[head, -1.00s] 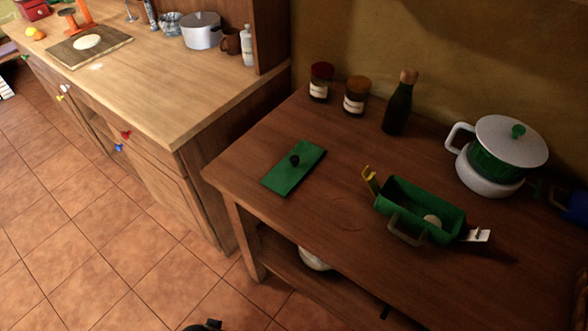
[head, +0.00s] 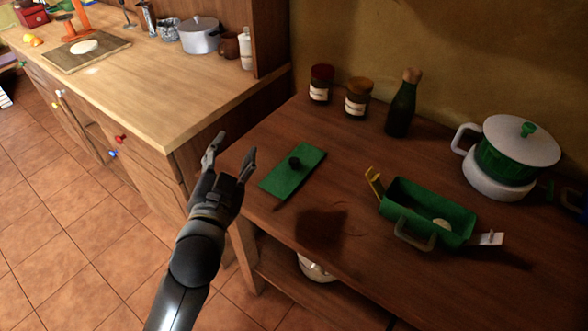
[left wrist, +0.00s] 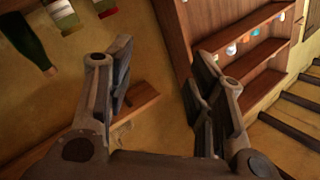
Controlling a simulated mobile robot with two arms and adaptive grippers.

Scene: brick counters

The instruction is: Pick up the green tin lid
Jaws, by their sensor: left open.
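The lid is not in the left wrist view. My right gripper is not in view.
Two jars (head: 357,97) and a dark bottle (head: 403,103) stand along the back wall. A white and green pot (head: 510,150) is at the right. A lighter wooden counter (head: 130,90) stands left of the table. The table between lid and jars is clear.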

